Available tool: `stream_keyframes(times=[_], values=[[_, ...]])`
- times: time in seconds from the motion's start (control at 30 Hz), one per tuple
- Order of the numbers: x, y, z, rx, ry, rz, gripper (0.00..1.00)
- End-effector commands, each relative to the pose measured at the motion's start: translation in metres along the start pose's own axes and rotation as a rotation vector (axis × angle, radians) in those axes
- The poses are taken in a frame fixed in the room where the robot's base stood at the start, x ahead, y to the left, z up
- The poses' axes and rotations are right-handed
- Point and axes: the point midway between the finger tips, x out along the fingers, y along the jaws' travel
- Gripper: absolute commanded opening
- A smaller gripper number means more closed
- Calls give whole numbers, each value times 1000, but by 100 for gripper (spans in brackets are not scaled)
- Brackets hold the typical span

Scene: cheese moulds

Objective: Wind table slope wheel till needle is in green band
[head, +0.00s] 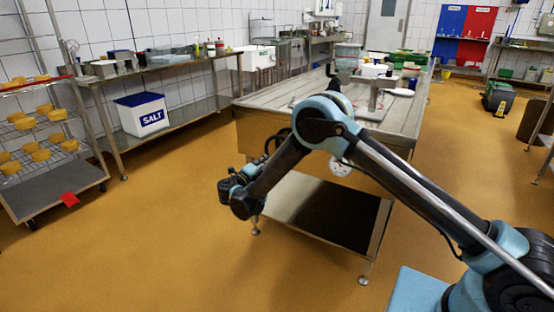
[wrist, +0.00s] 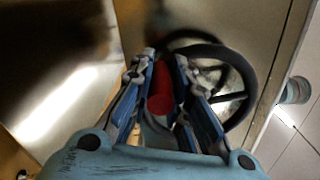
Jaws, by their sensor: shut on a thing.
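The slope wheel is a black spoked handwheel (wrist: 246,72) on the steel end panel of the table. It also shows in the head view, partly hidden behind my arm, as a dark ring (head: 272,138). A red handle (wrist: 160,98) stands out from the wheel. My gripper (wrist: 166,66) has its blue fingers on both sides of this handle and is shut on it. In the head view a round white dial (head: 340,168) sits on the table's end, right of the wheel. Its needle and green band are too small to make out.
The long steel draining table (head: 300,95) stands before me, with a lower shelf (head: 325,205). A cheese rack (head: 50,180) is at the left, and a salt bin (head: 145,114) stands on the side bench's shelf. The orange floor is clear left of the table.

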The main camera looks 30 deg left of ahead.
Motion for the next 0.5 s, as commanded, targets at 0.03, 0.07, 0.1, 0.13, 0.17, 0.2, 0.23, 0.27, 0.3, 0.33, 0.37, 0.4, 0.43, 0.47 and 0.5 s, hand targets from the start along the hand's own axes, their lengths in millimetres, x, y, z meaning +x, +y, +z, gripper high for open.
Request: stream_keyframes(times=[0.03,0.07,0.1,0.13,0.17,0.2,0.23,0.27,0.3,0.33,0.37,0.4,0.43,0.47,0.5], values=[[-6,3,2,-25,-8,4,0],[-7,4,1,-40,-10,5,0],[-9,5,1,-60,-11,5,0],[-9,6,1,-73,-12,5,0],[-10,6,0,-85,-13,6,0],[-11,7,0,-99,-14,6,0],[-11,7,0,-109,-15,6,0],[-12,8,0,-117,-15,6,0],[-12,8,-1,-127,-16,6,0],[-12,8,-1,-133,-16,6,0],[-12,8,-1,-139,-16,6,0],[-13,8,-2,-144,-16,6,0],[-13,9,-2,-148,-17,6,0],[-13,9,-2,-150,-17,6,0],[-13,9,-2,-153,-17,6,0]])
